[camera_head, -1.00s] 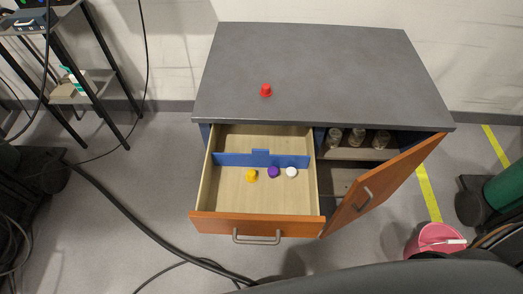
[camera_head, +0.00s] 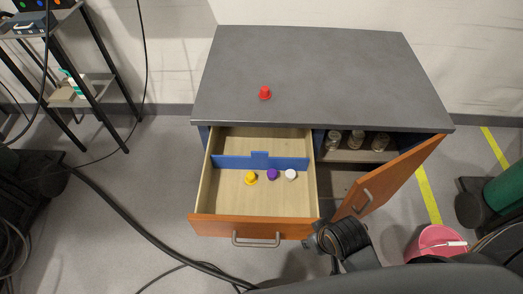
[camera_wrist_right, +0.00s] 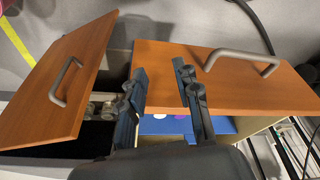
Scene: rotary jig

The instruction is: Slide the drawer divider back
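The blue divider (camera_head: 232,162) stands across the open drawer (camera_head: 202,200), with a raised tab in its middle, nearer the drawer's back than its front. A yellow (camera_head: 250,178), a purple (camera_head: 272,174) and a white piece (camera_head: 291,174) sit just in front of it. My right arm has its dark end by the drawer's front right corner in the head view. In the right wrist view my right gripper (camera_wrist_right: 161,72) is open and empty, its two fingers apart over the drawer front (camera_wrist_right: 225,85). Blue shows beyond them. My left gripper is out of view.
An orange cabinet door (camera_head: 385,185) hangs open right of the drawer; it shows at left in the wrist view (camera_wrist_right: 65,85). Glass jars (camera_head: 357,140) stand inside. A red piece (camera_head: 265,94) sits on the grey top (camera_head: 320,75). A pink bucket (camera_head: 437,240) is on the floor.

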